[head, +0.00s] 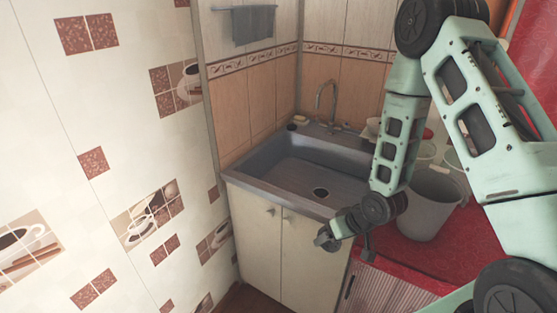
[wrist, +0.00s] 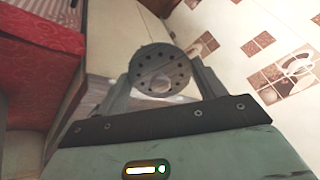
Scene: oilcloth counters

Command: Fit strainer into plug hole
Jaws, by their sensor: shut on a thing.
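A round grey strainer (wrist: 160,68) with a ring of small holes shows in the wrist view. My gripper (wrist: 160,80) is shut on it, with one finger on each side. In the head view my gripper (head: 332,238) is in front of the sink cabinet, near the sink's front right edge. The strainer is too small there to make out clearly. The grey sink (head: 283,172) is set in the counter, and the dark plug hole (head: 320,192) shows in its basin floor, up and left of my gripper.
A tap (head: 326,100) stands at the back of the sink. A grey bucket (head: 433,205) stands on the red oilcloth counter (head: 470,235) at the right, close to my arm. White cabinet doors (head: 280,245) are below the sink. The basin looks empty.

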